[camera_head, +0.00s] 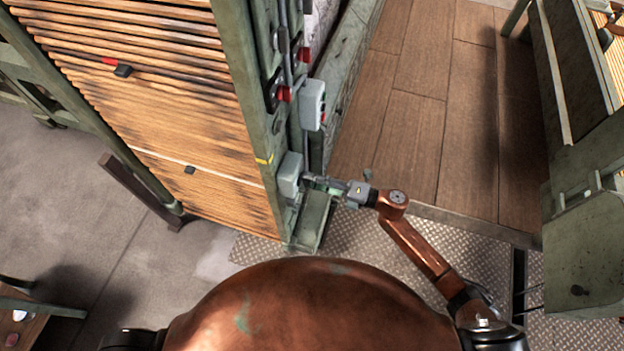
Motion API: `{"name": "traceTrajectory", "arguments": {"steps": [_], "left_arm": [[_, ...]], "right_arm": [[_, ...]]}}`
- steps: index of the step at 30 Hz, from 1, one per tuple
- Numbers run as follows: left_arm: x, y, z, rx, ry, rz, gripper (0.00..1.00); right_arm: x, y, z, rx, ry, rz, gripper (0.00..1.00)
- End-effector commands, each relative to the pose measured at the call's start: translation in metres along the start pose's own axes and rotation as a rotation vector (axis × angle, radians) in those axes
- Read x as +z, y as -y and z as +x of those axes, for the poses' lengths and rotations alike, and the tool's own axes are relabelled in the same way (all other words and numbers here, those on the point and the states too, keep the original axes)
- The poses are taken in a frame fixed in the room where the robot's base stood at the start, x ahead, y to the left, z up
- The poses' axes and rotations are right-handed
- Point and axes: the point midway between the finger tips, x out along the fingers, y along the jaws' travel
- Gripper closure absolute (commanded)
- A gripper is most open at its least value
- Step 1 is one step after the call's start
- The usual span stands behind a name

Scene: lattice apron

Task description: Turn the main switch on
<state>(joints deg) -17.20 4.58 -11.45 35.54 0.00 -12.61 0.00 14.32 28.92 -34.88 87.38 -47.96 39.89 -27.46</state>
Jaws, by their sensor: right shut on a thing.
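A grey switch box (290,174) is mounted low on the front end of the green machine frame, and I take it to be the main switch. My right gripper (313,181) reaches in from the right and is shut at the right side of this box, on what looks like its handle. The fingers hide the handle, so I cannot tell its position. My left gripper is not in view.
A second grey box (312,104) with a red part sits above on the same frame (264,130), near red knobs (284,94). Wooden slats (165,90) fill the left. A wooden floor (420,110) and metal tread plate (350,240) lie open to the right.

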Motion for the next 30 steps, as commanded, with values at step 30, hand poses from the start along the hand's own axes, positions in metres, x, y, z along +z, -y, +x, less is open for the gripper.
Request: {"name": "traceTrajectory", "arguments": {"steps": [30], "left_arm": [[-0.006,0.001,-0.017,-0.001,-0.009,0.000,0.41]], "right_arm": [[0.001,0.002,0.000,0.000,0.003,0.226,0.48]]}}
